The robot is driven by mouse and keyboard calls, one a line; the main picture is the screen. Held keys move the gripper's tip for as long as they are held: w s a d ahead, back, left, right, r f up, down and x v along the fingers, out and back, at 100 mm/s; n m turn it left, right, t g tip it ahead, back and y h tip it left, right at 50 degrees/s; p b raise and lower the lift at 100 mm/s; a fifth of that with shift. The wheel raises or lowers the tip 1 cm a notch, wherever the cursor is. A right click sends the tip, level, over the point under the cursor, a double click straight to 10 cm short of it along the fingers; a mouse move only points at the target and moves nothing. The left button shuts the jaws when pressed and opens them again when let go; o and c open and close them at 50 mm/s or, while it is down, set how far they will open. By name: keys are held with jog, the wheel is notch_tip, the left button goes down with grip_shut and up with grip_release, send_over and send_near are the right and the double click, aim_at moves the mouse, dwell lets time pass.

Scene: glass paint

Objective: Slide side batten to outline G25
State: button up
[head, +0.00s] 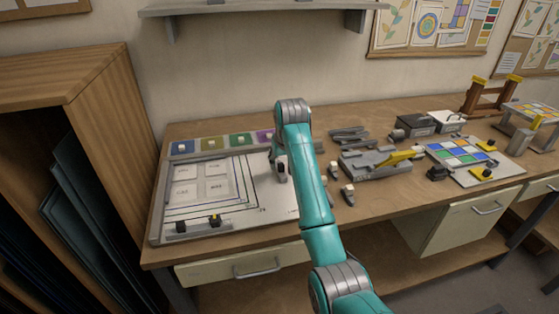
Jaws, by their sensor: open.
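The grey glass-painting board (158,222) lies on the left part of the bench, with nested coloured outlines and four pale labelled squares on it. The lettering is too small to read, so I cannot tell which outline is G25. A grey batten (196,225) with two dark, yellow-marked knobs lies along the board's front edge. My teal arm crosses the board's right side and hides much of it. The dark end of my gripper (281,176) shows just left of the arm, low over the board, with its jaws open. I cannot make out a side batten there.
Small dark pieces with white tops (348,193) stand right of my arm. A grey fixture with a yellow lever (378,161) and a board of coloured tiles (465,157) are further right. Coloured swatches (212,144) line the board's back. A shelf (260,8) hangs above.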

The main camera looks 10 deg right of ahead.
jog(key=shift+x, duration=0.85)
